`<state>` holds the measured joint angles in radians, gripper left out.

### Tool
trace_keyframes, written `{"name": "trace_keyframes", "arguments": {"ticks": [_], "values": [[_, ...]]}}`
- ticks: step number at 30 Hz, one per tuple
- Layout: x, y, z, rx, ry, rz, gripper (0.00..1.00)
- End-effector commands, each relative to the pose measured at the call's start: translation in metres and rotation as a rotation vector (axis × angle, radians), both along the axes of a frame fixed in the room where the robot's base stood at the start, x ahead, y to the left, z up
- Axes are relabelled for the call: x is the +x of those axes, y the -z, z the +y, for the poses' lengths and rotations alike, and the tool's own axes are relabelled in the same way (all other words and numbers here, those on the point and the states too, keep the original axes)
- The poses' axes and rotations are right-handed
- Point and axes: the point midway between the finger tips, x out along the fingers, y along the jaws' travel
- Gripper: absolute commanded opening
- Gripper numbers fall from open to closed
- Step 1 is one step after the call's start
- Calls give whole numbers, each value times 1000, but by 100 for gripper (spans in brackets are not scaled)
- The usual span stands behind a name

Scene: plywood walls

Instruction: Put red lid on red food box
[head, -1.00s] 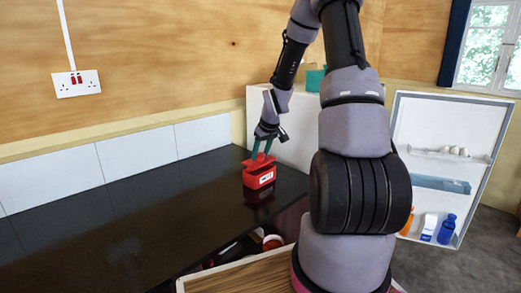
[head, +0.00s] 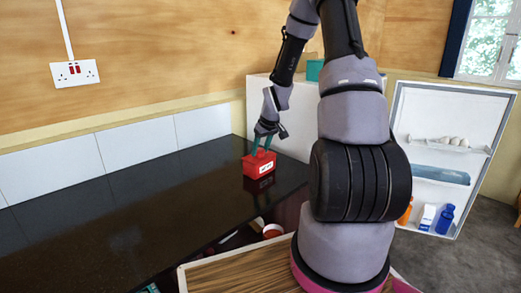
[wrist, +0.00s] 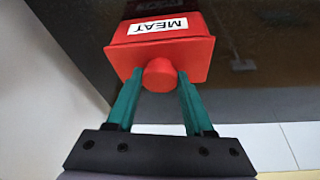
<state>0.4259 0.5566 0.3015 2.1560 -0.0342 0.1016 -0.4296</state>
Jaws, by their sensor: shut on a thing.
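The red food box (head: 259,167) stands on the black counter near its far right end. A white label reading MEAT is on its side, and the box also shows in the wrist view (wrist: 150,32). The red lid (wrist: 162,58) lies over the box top, with its round red knob toward my gripper. My gripper (head: 262,148) is above the box, its green fingers pointing down. In the wrist view the fingers (wrist: 158,82) are on either side of the knob, shut on it. The lid looks level and flush with the box, though its far edge is hidden.
A white cabinet (head: 297,112) stands close right of the box. An open white fridge-like door (head: 447,135) holds bottles at right. The counter (head: 100,215) left of the box is clear.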

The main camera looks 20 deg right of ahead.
Motion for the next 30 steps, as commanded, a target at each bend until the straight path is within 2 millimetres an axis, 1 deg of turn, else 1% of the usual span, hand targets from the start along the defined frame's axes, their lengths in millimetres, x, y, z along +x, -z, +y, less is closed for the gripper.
{"name": "trace_keyframes", "arguments": {"ticks": [19, 20, 21, 22, 30], "values": [[0, 4, 0, 0, 0, 0, 0], [0, 4, 0, 0, -1, 0, 64], [0, 4, 0, 0, 0, 0, 79], [0, 4, 0, 0, 0, 0, 87], [0, 3, 0, 0, 0, 0, 87]]}}
